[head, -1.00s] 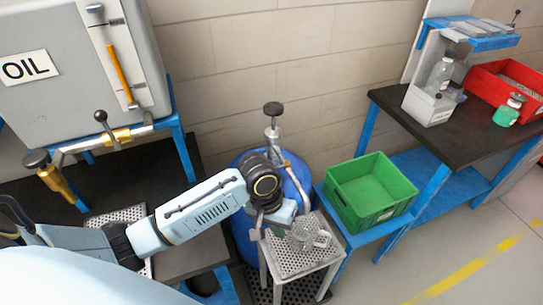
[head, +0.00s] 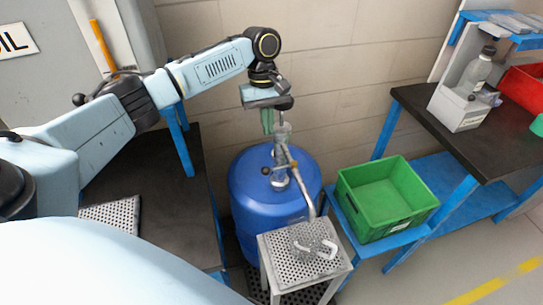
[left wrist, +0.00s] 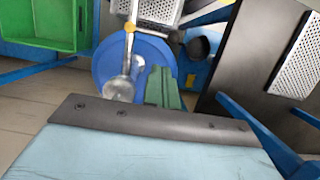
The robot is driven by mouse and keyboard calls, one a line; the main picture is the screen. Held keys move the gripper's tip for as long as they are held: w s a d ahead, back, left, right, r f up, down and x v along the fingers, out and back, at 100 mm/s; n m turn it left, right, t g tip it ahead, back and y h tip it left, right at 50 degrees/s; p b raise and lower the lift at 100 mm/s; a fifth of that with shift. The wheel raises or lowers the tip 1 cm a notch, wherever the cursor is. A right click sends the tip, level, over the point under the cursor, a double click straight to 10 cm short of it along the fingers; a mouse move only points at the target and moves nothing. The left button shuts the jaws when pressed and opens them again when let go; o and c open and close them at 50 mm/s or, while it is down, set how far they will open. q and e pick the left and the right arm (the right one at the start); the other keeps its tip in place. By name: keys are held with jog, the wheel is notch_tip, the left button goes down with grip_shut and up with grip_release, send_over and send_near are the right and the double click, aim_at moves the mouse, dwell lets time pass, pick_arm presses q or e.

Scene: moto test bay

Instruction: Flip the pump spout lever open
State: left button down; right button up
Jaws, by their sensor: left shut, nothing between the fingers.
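The pump (head: 281,155) stands upright on the blue drum (head: 250,185), and its spout (head: 309,195) slopes down to the right. A small dark knob (head: 266,171) sticks out left of the pump body, perhaps the lever's end; I cannot tell the lever's position. The left gripper (head: 267,132) is shut and empty, its green fingers pointing down just left of the pump's upper part. In the left wrist view, the shut fingers (left wrist: 165,88) are beside the pump (left wrist: 118,88), over the drum (left wrist: 105,62). I cannot tell whether they touch it. The right gripper is out of view.
A perforated stand (head: 280,258) holds a clear vessel (head: 316,246) below the spout. A green crate (head: 350,205) sits on a low blue shelf to the right. A dark bench (head: 420,105) stands further right, and the wall is close behind the drum.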

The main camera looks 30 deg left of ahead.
pick_arm(q)
jog(key=shift+f, duration=0.15)
jog(key=x, duration=0.9)
jog(key=shift+f, duration=0.4)
jog(key=shift+d, duration=0.2)
